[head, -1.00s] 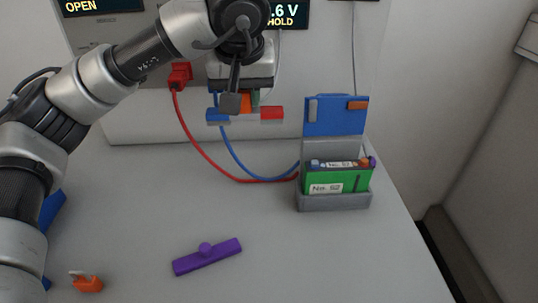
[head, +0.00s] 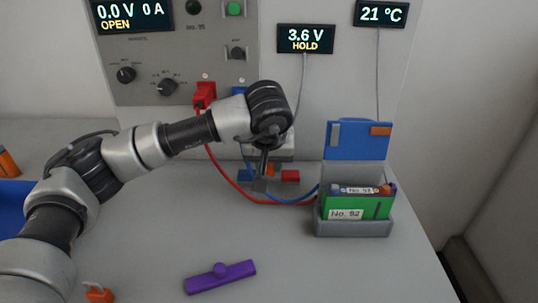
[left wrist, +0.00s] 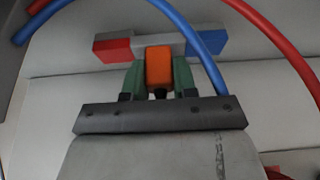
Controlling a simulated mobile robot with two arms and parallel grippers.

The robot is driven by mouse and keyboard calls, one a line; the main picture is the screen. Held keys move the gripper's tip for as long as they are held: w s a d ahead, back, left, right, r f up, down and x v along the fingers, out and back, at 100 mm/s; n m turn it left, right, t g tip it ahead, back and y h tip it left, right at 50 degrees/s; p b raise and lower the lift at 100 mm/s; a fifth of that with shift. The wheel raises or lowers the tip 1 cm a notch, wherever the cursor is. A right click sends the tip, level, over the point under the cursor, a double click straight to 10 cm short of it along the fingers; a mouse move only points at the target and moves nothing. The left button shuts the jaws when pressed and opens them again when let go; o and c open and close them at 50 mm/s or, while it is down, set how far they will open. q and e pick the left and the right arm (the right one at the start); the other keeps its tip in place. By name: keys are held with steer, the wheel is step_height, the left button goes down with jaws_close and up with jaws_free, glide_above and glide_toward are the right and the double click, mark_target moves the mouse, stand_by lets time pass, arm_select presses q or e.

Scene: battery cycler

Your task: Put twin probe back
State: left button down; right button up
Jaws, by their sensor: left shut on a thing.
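The twin probe is a grey bar with a red end and a blue end and an orange grip in its middle. In the left wrist view the probe's blue end (left wrist: 207,43) and red end (left wrist: 113,50) stick out on either side of my left gripper (left wrist: 159,72), whose green fingers are shut on the orange grip. In the head view the probe's red end (head: 290,176) shows beside my left gripper (head: 265,178), in front of the back panel; my wrist partly hides the probe. I cannot tell whether it touches anything below. My right gripper is not in view.
Red and blue cables (head: 221,169) curve near the gripper. A purple bar (head: 220,277) and an orange piece (head: 98,295) lie in front.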

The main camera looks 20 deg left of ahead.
arm_select(q)
steer(key=w, duration=0.1)
steer(key=w+a, duration=0.1)
steer(key=w, duration=0.1)
steer(key=shift+w+a, duration=0.1)
steer(key=shift+w, duration=0.2)
steer(key=shift+s+f, duration=0.1)
steer(key=shift+f, duration=0.5)
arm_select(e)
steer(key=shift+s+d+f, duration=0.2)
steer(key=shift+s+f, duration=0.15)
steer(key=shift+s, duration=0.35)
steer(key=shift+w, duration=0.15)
